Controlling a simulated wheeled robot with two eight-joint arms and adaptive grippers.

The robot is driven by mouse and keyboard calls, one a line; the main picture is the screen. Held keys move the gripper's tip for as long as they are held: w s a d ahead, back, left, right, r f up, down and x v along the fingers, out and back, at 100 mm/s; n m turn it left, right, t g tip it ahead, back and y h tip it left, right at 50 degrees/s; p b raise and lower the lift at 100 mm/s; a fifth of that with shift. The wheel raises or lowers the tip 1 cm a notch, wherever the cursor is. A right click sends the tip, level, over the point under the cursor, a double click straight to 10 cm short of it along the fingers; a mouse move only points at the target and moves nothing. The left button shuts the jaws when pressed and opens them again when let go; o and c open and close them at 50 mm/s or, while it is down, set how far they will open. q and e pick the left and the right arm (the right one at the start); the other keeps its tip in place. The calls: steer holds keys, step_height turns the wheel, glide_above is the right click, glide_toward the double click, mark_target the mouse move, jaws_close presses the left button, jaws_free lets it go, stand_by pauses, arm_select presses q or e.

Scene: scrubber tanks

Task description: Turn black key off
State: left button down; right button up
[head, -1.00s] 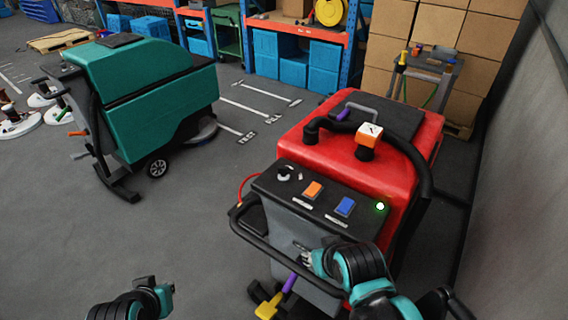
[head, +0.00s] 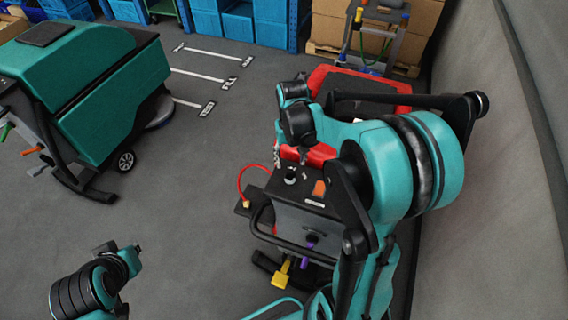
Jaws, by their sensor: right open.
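The red scrubber (head: 318,78) stands at the centre right, partly covered by my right arm. The black key (head: 291,176) sits on the left of its dark control panel (head: 272,187), on a round pale-marked dial. An orange switch (head: 319,188) is beside it. My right gripper (head: 289,156) hangs over the panel, pointing down just above and behind the key. It is open, and I cannot tell if it touches the key. My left gripper (head: 133,251) is low at the left, away from the scrubber, its jaws unclear. The blue switch and green light are hidden.
A teal scrubber (head: 85,85) stands at the left. A black handlebar (head: 280,243) and a yellow pedal (head: 281,274) are on the red machine's front. A grey wall (head: 510,180) is close on the right. Open floor (head: 190,210) lies between the machines.

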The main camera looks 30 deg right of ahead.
mark_target(290, 172)
step_height(290, 172, down, 6)
steer(key=shift+w+f, duration=0.1)
steer(key=shift+f, duration=0.2)
steer(key=shift+c, duration=0.3)
steer(key=c, duration=1.1)
